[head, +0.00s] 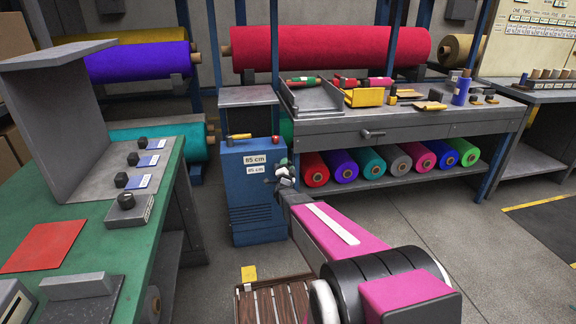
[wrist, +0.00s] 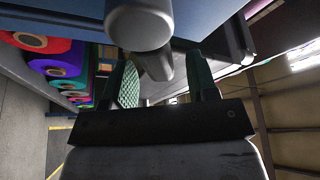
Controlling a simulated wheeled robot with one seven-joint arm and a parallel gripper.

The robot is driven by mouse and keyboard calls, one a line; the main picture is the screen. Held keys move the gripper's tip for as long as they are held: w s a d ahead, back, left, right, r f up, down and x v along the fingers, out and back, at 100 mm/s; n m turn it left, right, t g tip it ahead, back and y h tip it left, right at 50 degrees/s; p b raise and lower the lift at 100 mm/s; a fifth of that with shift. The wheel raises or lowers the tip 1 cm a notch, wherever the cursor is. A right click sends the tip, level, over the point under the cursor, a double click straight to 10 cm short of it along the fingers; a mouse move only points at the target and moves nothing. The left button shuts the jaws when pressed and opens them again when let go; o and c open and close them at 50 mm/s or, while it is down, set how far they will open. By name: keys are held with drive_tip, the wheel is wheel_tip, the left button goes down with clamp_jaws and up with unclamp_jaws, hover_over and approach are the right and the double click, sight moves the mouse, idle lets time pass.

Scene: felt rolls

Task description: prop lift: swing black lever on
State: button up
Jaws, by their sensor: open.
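The blue lift cabinet (head: 252,205), marked 85 cm, stands on the floor in the middle of the head view. My gripper (head: 283,172) is at its right front edge, small and partly merged with dark parts there. The black lever is hard to make out in the head view behind my gripper. In the wrist view my gripper (wrist: 164,85) is open, with green-padded fingers apart. A thick grey rounded bar (wrist: 138,27), probably the lever, lies just beyond the fingertips, and a thinner rod (wrist: 158,66) shows between the fingers. I cannot tell whether they touch.
A yellow-handled tool (head: 238,136) and a red-topped knob (head: 275,140) are on the cabinet. A grey workbench (head: 420,124) with felt rolls beneath is behind right. A green table (head: 90,230) is at left. A slatted wooden pallet (head: 275,302) lies on the floor in front.

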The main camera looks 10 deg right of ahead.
drive_tip(key=v, duration=0.9)
drive_tip(key=s+a+f+n+g+y, duration=0.3)
drive_tip(key=s+a+n+g+y, duration=0.2)
drive_tip(key=s+n+g+y, duration=0.45)
drive_tip(key=s+d+r+n+g+h, duration=0.1)
drive_tip(key=s+n+g, duration=0.2)
drive_tip(key=s, duration=0.6)
drive_tip(key=s+d+r+n+g+h, duration=0.2)
drive_tip(key=s+n+g, duration=0.1)
drive_tip(key=s+g, duration=0.3)
drive_tip(key=s, duration=0.2)
drive_tip(key=shift+s+g, duration=0.35)
drive_tip(key=shift+s, duration=0.05)
